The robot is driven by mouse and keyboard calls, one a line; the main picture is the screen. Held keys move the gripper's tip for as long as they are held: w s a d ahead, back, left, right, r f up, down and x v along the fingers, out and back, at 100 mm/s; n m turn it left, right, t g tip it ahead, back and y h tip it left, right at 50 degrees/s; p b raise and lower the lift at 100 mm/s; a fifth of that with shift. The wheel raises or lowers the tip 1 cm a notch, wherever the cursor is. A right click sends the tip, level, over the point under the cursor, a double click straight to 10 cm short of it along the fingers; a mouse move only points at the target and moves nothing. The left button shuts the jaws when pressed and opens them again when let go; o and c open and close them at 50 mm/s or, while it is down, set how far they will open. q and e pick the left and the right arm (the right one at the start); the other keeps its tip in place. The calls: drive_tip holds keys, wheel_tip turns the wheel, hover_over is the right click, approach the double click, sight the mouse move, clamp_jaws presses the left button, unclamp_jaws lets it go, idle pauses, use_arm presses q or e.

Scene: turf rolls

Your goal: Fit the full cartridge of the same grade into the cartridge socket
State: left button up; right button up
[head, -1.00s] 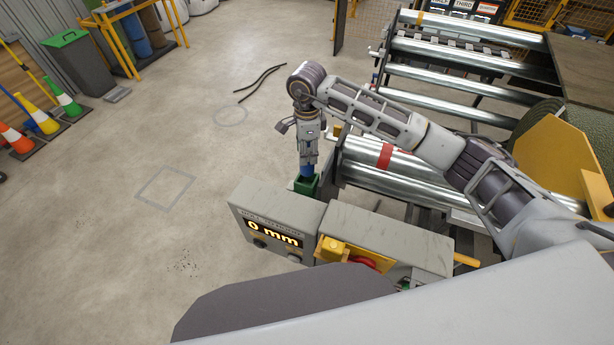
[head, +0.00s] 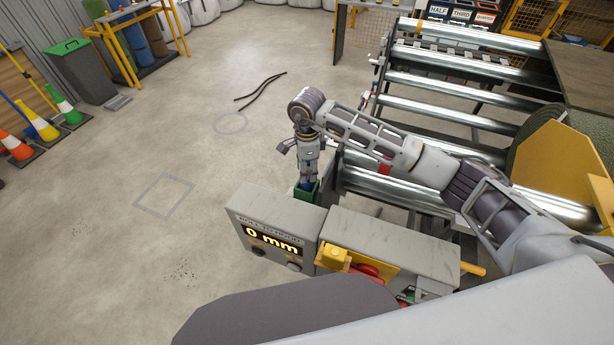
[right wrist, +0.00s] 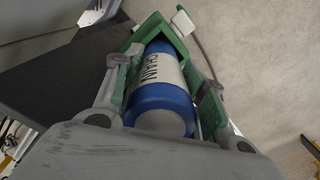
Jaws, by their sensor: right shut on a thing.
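The cartridge (right wrist: 160,90) is a blue cylinder with a white label reading "CHAIN". In the head view only a small blue part (head: 306,186) of it shows below my right gripper (head: 308,178). My right gripper is shut around the cartridge's sides, with a finger on each side in the right wrist view (right wrist: 163,76). The green socket (head: 313,196) stands behind the grey display box. The cartridge's lower end is inside the socket's green frame (right wrist: 172,38); how deep it sits is hidden. My left gripper is not in view.
The grey box with the "0 mm" display (head: 272,238) stands just in front of the socket. A yellow and red switch (head: 366,272) is beside it. Metal rollers (head: 440,105) lie to the right. The floor to the left is open.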

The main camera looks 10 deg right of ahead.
drive_tip(key=shift+f+b, duration=0.45)
drive_tip(key=shift+f, duration=1.1)
drive_tip(key=shift+f, duration=0.1)
drive_tip(key=o, duration=1.4)
drive_tip(key=shift+c, duration=0.2)
drive_tip(key=shift+r, duration=0.25)
wheel_tip(320, 180, up, 10)
drive_tip(key=shift+f+b, duration=0.1)
drive_tip(key=shift+b, duration=1.05)
drive_tip(key=shift+r, duration=0.9)
